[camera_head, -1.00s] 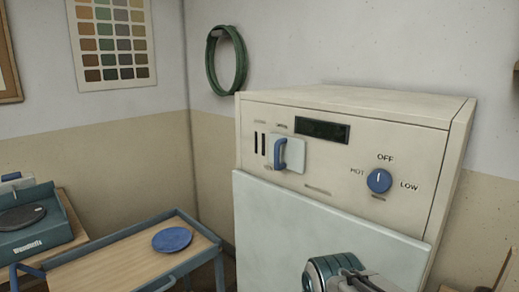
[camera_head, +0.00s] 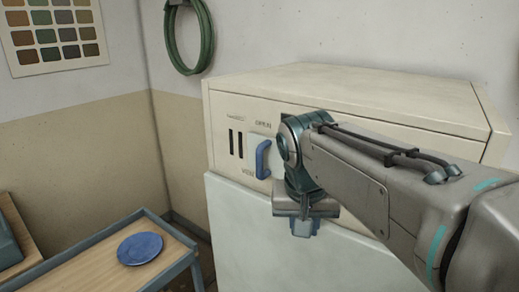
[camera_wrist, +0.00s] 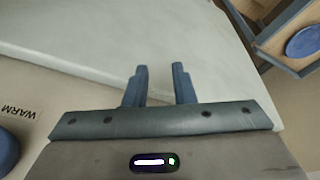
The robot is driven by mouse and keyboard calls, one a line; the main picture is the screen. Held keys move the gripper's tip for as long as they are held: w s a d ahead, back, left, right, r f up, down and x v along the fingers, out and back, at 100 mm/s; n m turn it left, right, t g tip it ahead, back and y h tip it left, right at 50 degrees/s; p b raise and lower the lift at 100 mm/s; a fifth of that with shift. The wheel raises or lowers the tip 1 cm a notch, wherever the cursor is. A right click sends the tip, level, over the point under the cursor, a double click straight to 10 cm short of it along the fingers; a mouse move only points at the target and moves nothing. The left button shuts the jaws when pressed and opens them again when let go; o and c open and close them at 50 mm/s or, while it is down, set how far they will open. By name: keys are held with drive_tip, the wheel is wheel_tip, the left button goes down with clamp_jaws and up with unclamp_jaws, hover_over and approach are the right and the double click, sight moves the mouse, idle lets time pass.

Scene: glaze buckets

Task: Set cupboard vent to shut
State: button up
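The cupboard (camera_head: 360,94) is a cream cabinet with a pale door below its front panel. Its vent is a pale sliding plate (camera_head: 252,145) with a blue handle (camera_head: 263,159), beside two dark slots (camera_head: 235,144) that show uncovered at its left. "OPEN" is printed above the plate, and lettering below it is partly readable. My gripper (camera_head: 304,232) is to the right of and below the handle, in front of the door, apart from the handle. In the wrist view my gripper's two blue fingers (camera_wrist: 160,85) stand apart with nothing between them. The vent handle is not in the wrist view.
A blue-framed trolley (camera_head: 88,270) with a blue plate (camera_head: 140,248) stands at the lower left. A green hose coil (camera_head: 189,38) hangs on the wall. A blue knob (camera_wrist: 6,152) near "WARM" shows at the wrist view's left edge. My arm hides the panel's right part.

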sight(259, 154)
drive_tip(key=w+a+r+m+t+p, duration=0.1)
drive_tip(key=w+a+r+m+p, duration=0.3)
drive_tip(key=r, duration=0.6)
drive_tip(key=w+a+r, duration=0.2)
drive_tip(key=a+r, duration=0.4)
drive_tip(key=r, duration=0.4)
drive_tip(key=shift+h, duration=0.4)
drive_tip(key=x, duration=1.3)
drive_tip(key=shift+w+f, duration=0.2)
drive_tip(key=shift+w, duration=0.05)
clamp_jaws()
